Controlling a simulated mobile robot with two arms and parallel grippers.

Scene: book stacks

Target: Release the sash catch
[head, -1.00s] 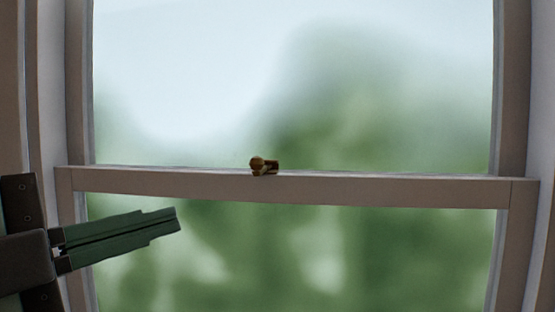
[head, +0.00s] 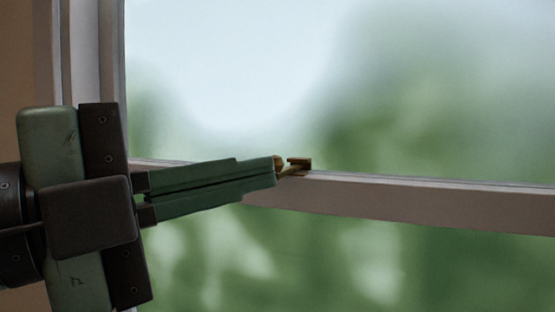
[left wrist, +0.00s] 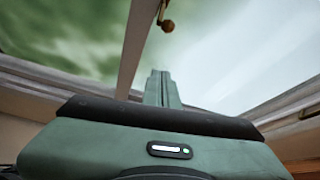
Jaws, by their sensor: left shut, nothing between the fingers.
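The brass sash catch (head: 298,167) sits on top of the sash's meeting rail (head: 400,198), with a round knob on its left end. My left gripper (head: 275,171) is shut and empty. Its green fingertips are at the knob in the head view and partly cover it; I cannot tell whether they touch. In the left wrist view the catch's knob (left wrist: 168,26) shows beyond the shut fingertips (left wrist: 160,72), with a visible gap in the picture. My right gripper is not in view.
The window's left frame (head: 92,60) stands behind my left arm. Glass (head: 230,70) fills the space above and below the rail, with blurred greenery beyond. The rail to the right of the catch is clear.

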